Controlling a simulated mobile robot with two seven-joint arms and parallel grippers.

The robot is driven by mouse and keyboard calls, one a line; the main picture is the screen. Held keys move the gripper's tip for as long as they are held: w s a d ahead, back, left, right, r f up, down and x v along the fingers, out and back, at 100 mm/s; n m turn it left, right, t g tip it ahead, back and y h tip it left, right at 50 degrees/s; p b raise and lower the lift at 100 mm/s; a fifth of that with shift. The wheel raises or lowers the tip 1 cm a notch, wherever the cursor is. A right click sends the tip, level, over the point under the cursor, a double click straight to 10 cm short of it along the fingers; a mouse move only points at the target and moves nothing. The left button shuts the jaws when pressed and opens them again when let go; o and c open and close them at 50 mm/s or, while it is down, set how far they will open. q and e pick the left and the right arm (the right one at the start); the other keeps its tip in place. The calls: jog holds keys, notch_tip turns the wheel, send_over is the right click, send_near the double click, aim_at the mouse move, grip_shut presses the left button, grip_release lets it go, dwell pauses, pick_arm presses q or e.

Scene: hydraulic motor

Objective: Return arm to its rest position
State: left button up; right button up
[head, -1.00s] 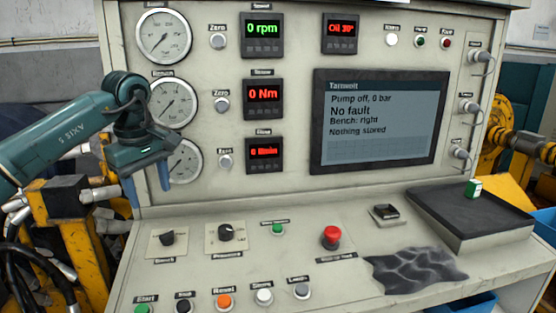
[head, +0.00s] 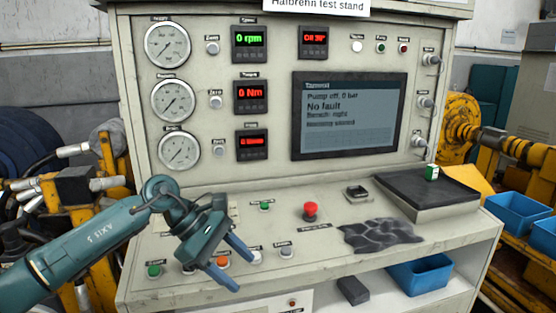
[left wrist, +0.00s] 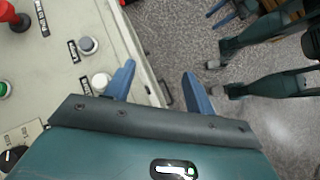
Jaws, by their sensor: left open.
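My left gripper (head: 231,262) is in front of the lower left part of the sloping control panel (head: 290,220). Its two blue fingers are apart with nothing between them. In the left wrist view the open fingers (left wrist: 158,85) point past the panel's front edge, over the speckled floor. The gripper hides parts of the button row and the knobs in the head view. My right gripper does not show in the head view.
The panel carries a red emergency button (head: 310,210), a green button (head: 153,271) and an orange button (head: 222,262). A dark crumpled cloth (head: 380,235) and a black pad (head: 430,194) lie on its right. Blue bins (head: 420,276) stand below and right. Yellow machinery (head: 462,125) flanks the stand.

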pick_arm(q)
jog(key=s+d+n+t+h, duration=0.2)
jog(key=s+d+n+h, duration=0.3)
jog(key=n, duration=0.3)
jog(key=s+d+n+t+h, duration=0.3)
jog(key=d+n+h, duration=0.35)
jog(key=n, duration=0.25)
jog(key=a+f+n+t+y, duration=0.5)
jog(key=f+n+t, duration=0.1)
jog(key=n, duration=0.7)
jog(key=a+f+n+t+y, duration=0.5)
jog(key=n+t, duration=0.1)
jog(key=n, duration=0.6)
jog(key=s+a+f+n+g+y, duration=0.2)
jog(key=s+a+f+n+y, duration=0.1)
jog(key=s+f+n, duration=0.3)
jog(key=s+a+f+n+g+y, duration=0.3)
jog(key=s+a+f+n, duration=0.1)
jog(key=s+f+n, duration=0.3)
notch_tip(320, 180, down, 2)
jog(key=shift+s+a+f+n+g+p, duration=0.15)
jog(key=shift+s+a+n+g+p, duration=0.2)
jog(key=shift+s, duration=0.45)
jog(key=shift+c, duration=0.5)
